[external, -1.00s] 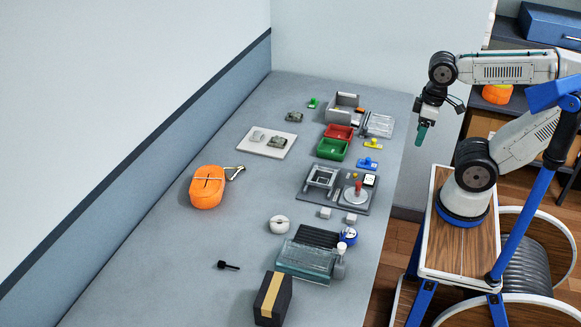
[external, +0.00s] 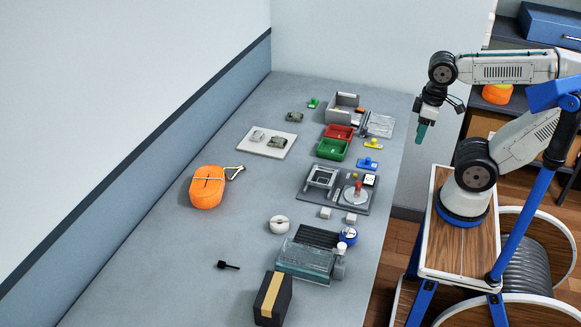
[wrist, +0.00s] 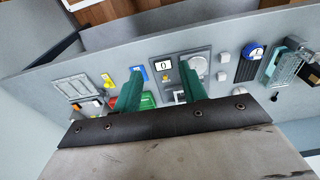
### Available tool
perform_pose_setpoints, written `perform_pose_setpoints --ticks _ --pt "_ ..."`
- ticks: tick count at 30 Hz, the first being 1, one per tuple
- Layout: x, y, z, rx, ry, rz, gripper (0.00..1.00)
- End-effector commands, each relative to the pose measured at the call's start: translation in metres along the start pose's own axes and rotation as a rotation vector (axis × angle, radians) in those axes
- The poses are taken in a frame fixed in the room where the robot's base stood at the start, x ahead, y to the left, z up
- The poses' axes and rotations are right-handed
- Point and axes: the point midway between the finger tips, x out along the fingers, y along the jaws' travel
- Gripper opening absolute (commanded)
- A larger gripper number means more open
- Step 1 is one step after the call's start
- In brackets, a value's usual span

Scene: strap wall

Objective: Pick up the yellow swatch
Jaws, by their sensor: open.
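A small yellow piece (external: 372,143), which looks like the yellow swatch, lies on the grey table near its right edge. It also shows in the wrist view as a yellow patch (wrist: 108,81), left of my fingers. A blue piece (external: 368,163) with a small yellow part lies just in front of it. My gripper (external: 421,133) is open and empty. It hangs in the air to the right of the table edge, apart from the swatch. In the wrist view its two green fingers (wrist: 161,84) stand apart with nothing held between them.
Red (external: 339,132) and green (external: 332,148) bins stand left of the swatch. A clear tray (external: 379,125) lies behind it, and a grey device board (external: 334,190) in front. An orange strap bundle (external: 207,187) lies far left. The left part of the table is mostly clear.

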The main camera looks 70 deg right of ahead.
Motion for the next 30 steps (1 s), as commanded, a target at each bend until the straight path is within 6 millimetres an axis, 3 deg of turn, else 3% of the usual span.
perform_pose_setpoints --ticks 8,14,20,30 --pt "0.000 0.001 0.000 0.006 0.000 0.001 0.43" --pt "0.015 0.028 -0.002 0.147 -0.078 0.011 0.43" --pt "0.055 0.065 -0.001 0.466 -0.265 -0.097 0.43" --pt "0.124 0.111 -0.008 1.209 -0.467 -0.551 0.43"
